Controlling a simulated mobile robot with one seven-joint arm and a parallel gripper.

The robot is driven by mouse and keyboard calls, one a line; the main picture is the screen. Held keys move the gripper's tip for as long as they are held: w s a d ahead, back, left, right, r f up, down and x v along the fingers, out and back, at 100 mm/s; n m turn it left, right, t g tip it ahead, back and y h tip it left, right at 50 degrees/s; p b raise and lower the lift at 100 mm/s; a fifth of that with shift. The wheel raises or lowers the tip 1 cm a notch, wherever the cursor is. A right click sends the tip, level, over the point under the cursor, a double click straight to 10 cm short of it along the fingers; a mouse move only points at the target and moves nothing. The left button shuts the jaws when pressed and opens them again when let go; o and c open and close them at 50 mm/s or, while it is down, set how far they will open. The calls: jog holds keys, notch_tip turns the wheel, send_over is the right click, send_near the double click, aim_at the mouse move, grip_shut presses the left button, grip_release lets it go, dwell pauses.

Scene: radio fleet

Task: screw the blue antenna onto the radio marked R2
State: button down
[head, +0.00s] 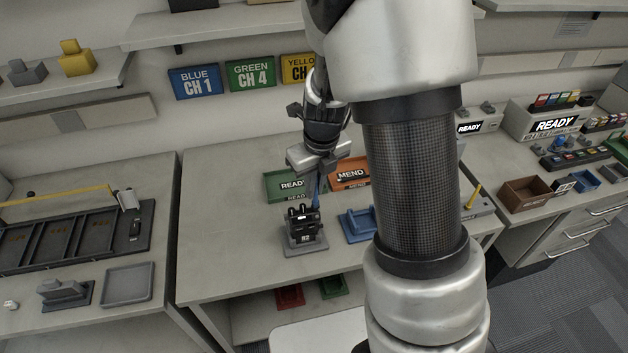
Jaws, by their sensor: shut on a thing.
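A black radio (302,226) stands upright on a small grey stand (306,251) in the middle of the table. Its pale marking is too small to read. The blue antenna (316,193) is upright at the radio's top right. Its lower end meets or is very near the radio's top; I cannot tell whether it is seated. My gripper (318,168) is above the radio, shut on the antenna's upper part, which the fingers hide.
A green READY tray (280,187) and an orange MEND tray (349,186) lie behind. A blue holder (356,225) stands right of the radio. A yellow antenna (472,196) stands at the right. The table's left front is clear. My arm hides part of the right side.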

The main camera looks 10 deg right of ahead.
jog(key=shift+m+p, duration=0.3)
jog(key=shift+m, duration=0.1)
jog(key=shift+r+p, duration=0.15)
jog(key=shift+p, duration=0.15)
jog(key=shift+m+p, duration=0.3)
jog(key=shift+m+h+p, duration=0.3)
jog(key=shift+m+p, duration=0.7)
jog(key=shift+p, duration=0.15)
jog(key=shift+d+m, duration=0.15)
jog(key=shift+m, duration=0.85)
jog(key=shift+m+h, duration=0.3)
jog(key=shift+m, duration=0.4)
jog(key=c, duration=1.8)
grip_release()
